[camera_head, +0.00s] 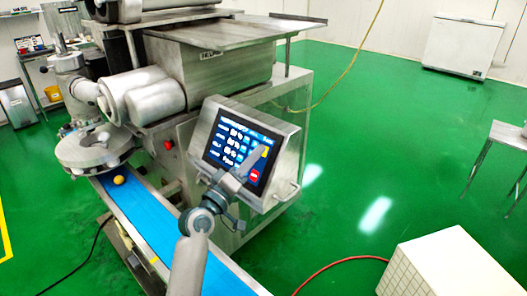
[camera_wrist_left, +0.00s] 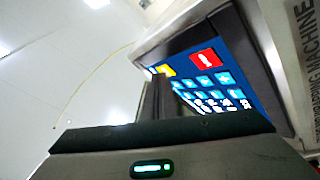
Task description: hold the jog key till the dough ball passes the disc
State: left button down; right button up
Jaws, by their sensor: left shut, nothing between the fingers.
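A small yellow-orange dough ball (camera_head: 119,180) sits on the blue conveyor belt (camera_head: 150,222), just outside the round metal outlet head (camera_head: 92,150). The tilted touch panel (camera_head: 232,145) is lit, with rows of blue keys, a red key and a yellow key. My left gripper (camera_head: 256,158) is shut and empty, its tips at the panel's right side near the yellow key. In the left wrist view the fingers partly cover the screen beside the yellow key (camera_wrist_left: 166,70). I cannot tell whether they touch it, or which key is the jog key. My right gripper is out of view.
A red button (camera_head: 168,145) is on the machine body. A white tiled block (camera_head: 445,265) stands at the lower right.

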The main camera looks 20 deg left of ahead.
pick_arm(q)
jog(key=shift+s+r, duration=0.1)
dwell(0.4)
jog(key=shift+s+a+r+p, duration=0.2)
jog(key=shift+s+r+p, duration=0.1)
jog(key=shift+s+p, duration=0.2)
jog(key=s+p, duration=0.1)
jog(key=s+a+r, duration=0.1)
jog(key=s+r+p, duration=0.1)
jog(key=s, duration=0.1)
jog(key=shift+a+r+p, duration=0.2)
jog(key=shift+r+p, duration=0.05)
jog(key=shift+p, duration=0.05)
dwell(0.4)
dwell(0.5)
